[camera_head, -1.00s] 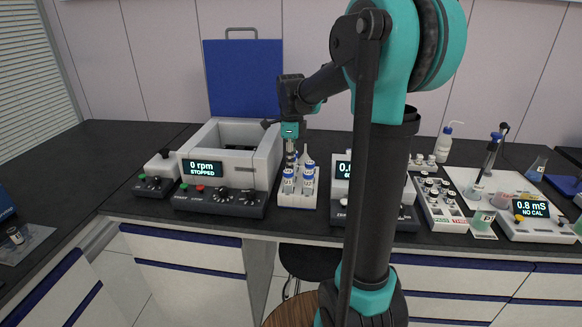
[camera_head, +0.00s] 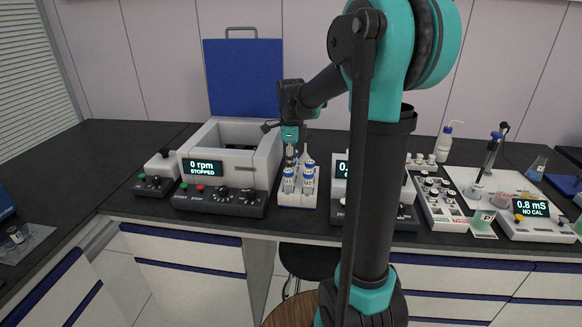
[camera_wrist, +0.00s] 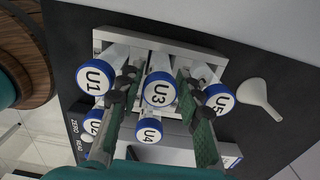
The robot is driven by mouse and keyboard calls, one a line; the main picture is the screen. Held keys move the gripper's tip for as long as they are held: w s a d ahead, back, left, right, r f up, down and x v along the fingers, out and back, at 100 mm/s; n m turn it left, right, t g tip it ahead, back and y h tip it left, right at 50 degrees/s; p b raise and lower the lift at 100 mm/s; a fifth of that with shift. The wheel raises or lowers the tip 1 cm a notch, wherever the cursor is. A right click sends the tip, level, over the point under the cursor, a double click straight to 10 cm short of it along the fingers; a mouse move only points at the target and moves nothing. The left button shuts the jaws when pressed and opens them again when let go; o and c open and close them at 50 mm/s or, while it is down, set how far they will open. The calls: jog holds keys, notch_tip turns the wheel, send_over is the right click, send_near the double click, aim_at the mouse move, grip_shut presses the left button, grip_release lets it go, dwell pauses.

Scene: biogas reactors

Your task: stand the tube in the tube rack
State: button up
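Several white tubes with blue-rimmed caps stand in the white tube rack (camera_wrist: 108,38), which is also in the head view (camera_head: 297,204). In the wrist view the caps read U1 (camera_wrist: 96,78), U3 (camera_wrist: 160,90), U5 (camera_wrist: 219,98), U2 (camera_wrist: 95,122) and U4 (camera_wrist: 149,130). My gripper (camera_wrist: 158,84) is open above the rack, its fingers on either side of U3. A gap shows between the fingers and the U3 cap, and I see no grip on it. In the head view my gripper (camera_head: 291,152) is at the rack's back part, its fingertips partly hidden by tubes.
A centrifuge (camera_head: 228,160) with its blue lid up and "0 rpm STOPPED" stands left of the rack. A balance is close on the right, partly hidden by my arm. A white funnel (camera_wrist: 258,92) lies beside the rack. More racks and a conductivity meter (camera_head: 535,222) are further right.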

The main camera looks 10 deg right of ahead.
notch_tip(320, 180, up, 12)
dwell(0.4)
jog(key=shift+f, duration=0.1)
dwell(1.1)
